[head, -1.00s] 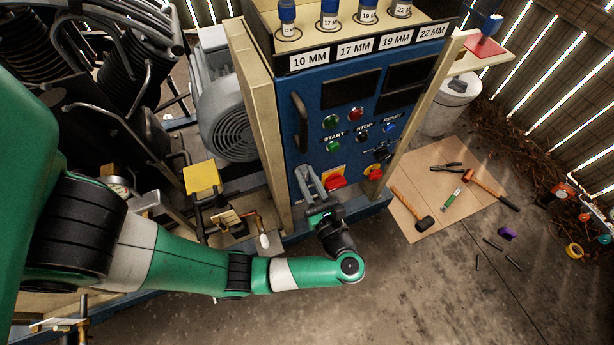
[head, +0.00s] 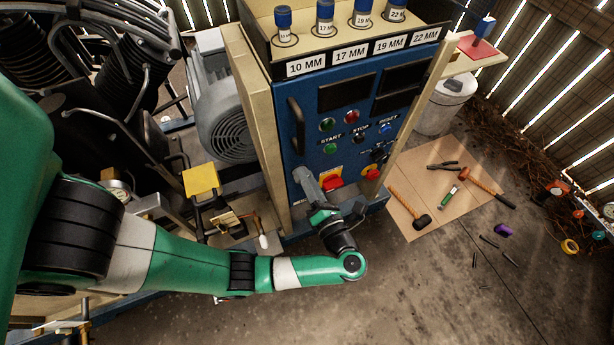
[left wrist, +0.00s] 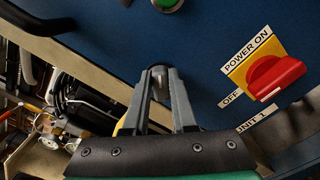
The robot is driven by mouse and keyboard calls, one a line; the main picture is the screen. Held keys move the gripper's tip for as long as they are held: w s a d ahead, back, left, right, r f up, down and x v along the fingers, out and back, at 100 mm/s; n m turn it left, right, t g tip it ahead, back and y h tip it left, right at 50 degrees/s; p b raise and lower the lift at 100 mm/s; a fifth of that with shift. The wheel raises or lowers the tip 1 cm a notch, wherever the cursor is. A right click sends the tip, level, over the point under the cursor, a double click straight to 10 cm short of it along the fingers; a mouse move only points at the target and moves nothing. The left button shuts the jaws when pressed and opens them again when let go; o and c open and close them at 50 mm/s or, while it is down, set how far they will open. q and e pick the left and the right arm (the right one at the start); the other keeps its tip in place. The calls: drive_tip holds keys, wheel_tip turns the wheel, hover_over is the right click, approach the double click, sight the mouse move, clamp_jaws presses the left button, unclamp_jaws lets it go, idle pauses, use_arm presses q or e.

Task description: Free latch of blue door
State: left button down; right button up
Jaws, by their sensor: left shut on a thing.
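The blue door (head: 308,105) is the front panel of the compressor cabinet. It carries a dark vertical handle (head: 297,125), buttons and a red power switch (head: 331,182). My left gripper (head: 301,173) is at the door's lower left, left of the red switch. In the left wrist view its fingers (left wrist: 160,78) converge on a small dark round latch knob (left wrist: 159,70) on the blue panel. The fingers mostly cover the latch, so whether it is turned or freed cannot be told. The red switch (left wrist: 274,76) is right of the fingers. My right gripper is out of view.
A beige cabinet post (head: 257,125) stands just left of the door. A grey motor (head: 222,115) and a yellow block (head: 201,179) lie further left. A cardboard sheet (head: 407,222) with tools lies on the floor at right. The floor in front is mostly clear.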

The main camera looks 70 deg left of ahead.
use_arm(q)
drive_tip(key=shift+w+f+m+p, duration=0.15)
drive_tip(key=shift+m+p, duration=0.55)
drive_tip(key=shift+m, duration=1.4)
drive_tip(key=shift+f+m+p, duration=0.2)
drive_tip(key=shift+m+p, duration=0.5)
drive_tip(key=shift+m, duration=1.4)
drive_tip(key=c, duration=0.7)
unclamp_jaws()
